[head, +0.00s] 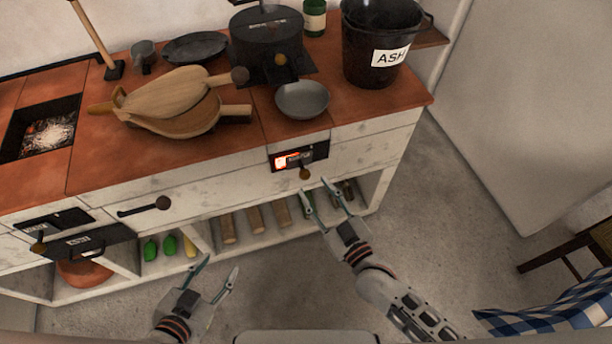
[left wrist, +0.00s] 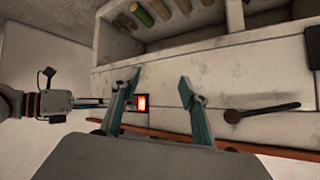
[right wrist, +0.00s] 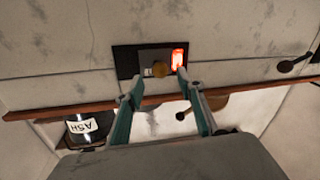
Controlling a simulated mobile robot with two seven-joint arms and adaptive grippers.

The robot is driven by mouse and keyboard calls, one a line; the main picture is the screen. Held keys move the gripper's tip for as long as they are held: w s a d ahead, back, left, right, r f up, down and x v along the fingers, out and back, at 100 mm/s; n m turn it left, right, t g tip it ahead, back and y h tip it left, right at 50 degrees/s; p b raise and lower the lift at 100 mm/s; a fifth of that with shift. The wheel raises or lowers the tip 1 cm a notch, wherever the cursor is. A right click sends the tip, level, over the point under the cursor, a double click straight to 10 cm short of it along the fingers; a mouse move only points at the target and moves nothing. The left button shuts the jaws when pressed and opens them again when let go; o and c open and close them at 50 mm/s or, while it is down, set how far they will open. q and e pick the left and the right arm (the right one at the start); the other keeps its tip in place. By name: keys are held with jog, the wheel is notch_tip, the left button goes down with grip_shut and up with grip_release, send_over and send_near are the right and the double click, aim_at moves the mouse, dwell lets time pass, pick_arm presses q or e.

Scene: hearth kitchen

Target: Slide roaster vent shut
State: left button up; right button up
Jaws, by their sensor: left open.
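The roaster vent (head: 314,154) is a dark plate on the white counter front, below the black roaster (head: 267,42). An orange glow shows through its opening at the left end in the head view, so it stands at least partly open. A brass knob (head: 305,173) sticks out from it; the knob also shows in the right wrist view (right wrist: 160,70). My right gripper (head: 315,188) is open and empty, just in front of and below the knob, apparently not touching it. My left gripper (head: 221,266) is open and empty, low before the shelf at the left.
A second dark vent (head: 54,222) and an ash door sit at the far left front. A dark handle (head: 145,206) sticks out between. Bellows (head: 178,98), a pan (head: 302,99) and an ash bucket (head: 372,58) stand on top. The floor in front is clear.

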aim_at(305, 175)
jog(key=b+x, duration=0.1)
jog(key=x, duration=0.5)
jog(key=shift+w+a, duration=0.15)
jog(key=shift+w, duration=0.05)
grip_shut()
